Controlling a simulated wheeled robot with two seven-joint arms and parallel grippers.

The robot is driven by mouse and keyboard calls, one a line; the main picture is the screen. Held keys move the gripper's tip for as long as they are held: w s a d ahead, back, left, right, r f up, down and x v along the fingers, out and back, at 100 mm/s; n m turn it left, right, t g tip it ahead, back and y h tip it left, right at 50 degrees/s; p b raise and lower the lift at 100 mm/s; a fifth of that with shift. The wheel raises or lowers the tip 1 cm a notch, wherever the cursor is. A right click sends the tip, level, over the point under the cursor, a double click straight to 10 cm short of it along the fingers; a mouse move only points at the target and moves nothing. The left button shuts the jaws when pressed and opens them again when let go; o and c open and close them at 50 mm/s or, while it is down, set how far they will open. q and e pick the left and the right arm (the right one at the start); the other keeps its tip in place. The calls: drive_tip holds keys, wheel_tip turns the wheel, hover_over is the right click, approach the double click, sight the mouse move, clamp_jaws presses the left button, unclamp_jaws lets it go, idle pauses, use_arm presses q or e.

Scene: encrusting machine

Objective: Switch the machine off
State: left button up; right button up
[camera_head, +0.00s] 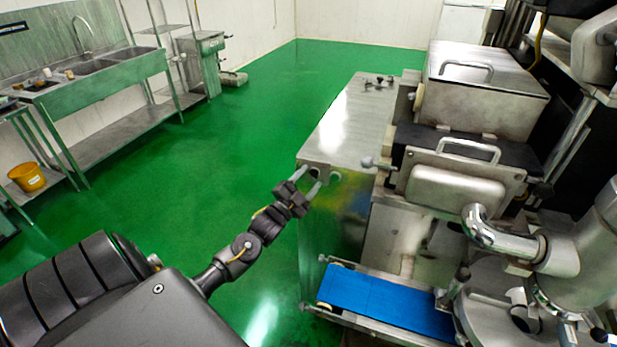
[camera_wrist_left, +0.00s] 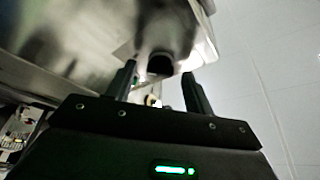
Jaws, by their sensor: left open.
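The encrusting machine stands at the right in the head view, with a steel cabinet (camera_head: 345,115) at its near left. Dark round controls sit on the cabinet's end face near its top edge; one is a dark knob (camera_head: 336,177). My left gripper (camera_head: 308,182) is at the cabinet's upper left corner, open, with its fingers pointing at the end face. In the left wrist view, a dark round knob (camera_wrist_left: 160,64) shows between and beyond the open fingertips (camera_wrist_left: 159,72). I cannot tell whether they touch it. My right gripper is not in view.
A blue conveyor belt (camera_head: 385,302) sticks out low below the cabinet. Lidded steel hoppers (camera_head: 485,85) and a curved pipe (camera_head: 490,232) are at the right. Sinks (camera_head: 95,66) and an orange bucket (camera_head: 27,177) are at the left. The green floor (camera_head: 190,165) between is clear.

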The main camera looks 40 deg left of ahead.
use_arm(q)
drive_tip(key=shift+w, duration=0.15)
drive_tip(key=c, duration=1)
